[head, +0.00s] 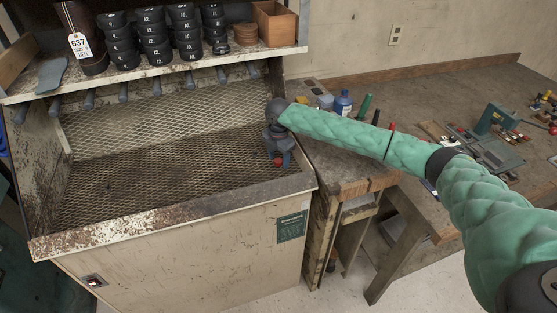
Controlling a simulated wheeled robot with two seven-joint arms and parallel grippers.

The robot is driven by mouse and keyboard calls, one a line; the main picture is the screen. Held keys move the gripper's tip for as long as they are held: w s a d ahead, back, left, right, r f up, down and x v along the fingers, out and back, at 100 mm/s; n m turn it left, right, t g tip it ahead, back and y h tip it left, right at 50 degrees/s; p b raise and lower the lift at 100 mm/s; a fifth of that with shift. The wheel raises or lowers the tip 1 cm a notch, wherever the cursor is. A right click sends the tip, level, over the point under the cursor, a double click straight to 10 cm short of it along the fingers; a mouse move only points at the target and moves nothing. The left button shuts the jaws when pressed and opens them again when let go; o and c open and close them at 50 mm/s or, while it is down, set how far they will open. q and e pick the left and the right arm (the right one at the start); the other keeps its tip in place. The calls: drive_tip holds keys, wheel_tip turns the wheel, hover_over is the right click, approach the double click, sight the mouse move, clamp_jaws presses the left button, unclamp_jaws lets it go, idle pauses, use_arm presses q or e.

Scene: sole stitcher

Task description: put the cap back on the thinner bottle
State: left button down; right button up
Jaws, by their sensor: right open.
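My right gripper (280,157) points down at the right end of the mesh bed, its arm reaching in from the right. Its jaws are open. A small red round thing (277,162), which looks like a cap, shows at the fingertips. I cannot tell whether it rests on the mesh or touches a finger. A blue bottle (343,104) with a pale label stands upright on the bench just behind my right forearm. It may be the thinner bottle; its label is too small to read, and its lower part is partly hidden. My left gripper is out of view.
The mesh bed (150,150) sits in a rusty metal booth with a raised front lip (170,222). A shelf above holds dark stacked forms (152,38) and a wooden box (275,22). A green-handled tool (365,106) stands near the bottle. The bed's left and middle are clear.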

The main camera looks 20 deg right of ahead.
sight(281, 161)
idle(0.3)
drive_tip(key=c, duration=1)
drive_tip(key=shift+c, duration=0.3)
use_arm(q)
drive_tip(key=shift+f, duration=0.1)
